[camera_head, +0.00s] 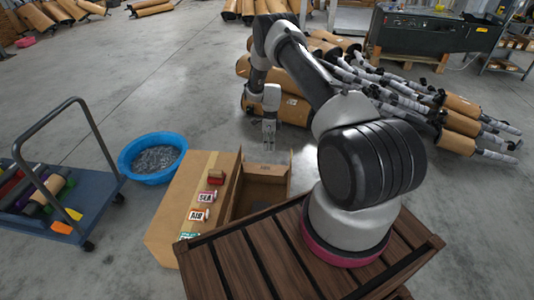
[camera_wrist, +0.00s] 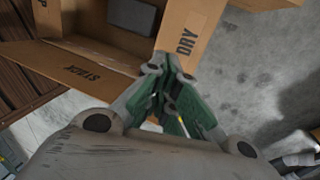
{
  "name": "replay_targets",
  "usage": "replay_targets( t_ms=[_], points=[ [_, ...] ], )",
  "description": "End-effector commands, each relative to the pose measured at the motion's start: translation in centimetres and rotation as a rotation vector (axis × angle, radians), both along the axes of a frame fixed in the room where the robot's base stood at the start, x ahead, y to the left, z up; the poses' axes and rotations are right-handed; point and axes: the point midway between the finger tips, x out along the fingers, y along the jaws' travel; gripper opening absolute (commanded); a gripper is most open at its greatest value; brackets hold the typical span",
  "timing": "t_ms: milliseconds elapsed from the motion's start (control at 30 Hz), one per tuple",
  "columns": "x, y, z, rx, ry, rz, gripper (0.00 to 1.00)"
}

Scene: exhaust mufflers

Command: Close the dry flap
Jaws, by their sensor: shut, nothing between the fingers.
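The open cardboard box (camera_head: 232,200) stands in front of the wooden slatted stand in the head view. In the wrist view, its flap marked DRY (camera_wrist: 187,40) sticks out from the box, with the print upside-free and readable along it. Another flap marked STACK (camera_wrist: 85,72) spreads out at the left. My gripper (camera_wrist: 167,68) is shut and empty, its green-sided fingertips at the near end of the DRY flap. I cannot tell whether they touch it. In the head view my gripper (camera_head: 269,143) hangs beyond the box's far side, pointing down. A grey block (camera_wrist: 130,15) lies inside the box.
A closed carton (camera_head: 185,200) with labelled items, SEA and AIR among them, stands left of the open box. A blue tub (camera_head: 153,157) and a blue trolley (camera_head: 60,205) are further left. Wrapped mufflers (camera_head: 460,120) lie behind my arm.

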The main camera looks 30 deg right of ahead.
Motion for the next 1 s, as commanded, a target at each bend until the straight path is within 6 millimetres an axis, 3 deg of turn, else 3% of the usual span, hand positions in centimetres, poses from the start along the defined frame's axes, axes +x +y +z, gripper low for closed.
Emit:
replay_targets(
  t_ms=[300,500,700,1000],
  points=[
    [-1.5,1.0,-6.6,-0.001,0.002,0.000,0.00],
    [-2.2,1.5,-10.0,-0.001,0.002,0.000,0.00],
    [-2.6,1.7,-11.7,-0.002,0.000,0.000,0.00],
    [-2.6,1.7,-12.0,-0.002,-0.001,-0.001,0.00]
  ],
)
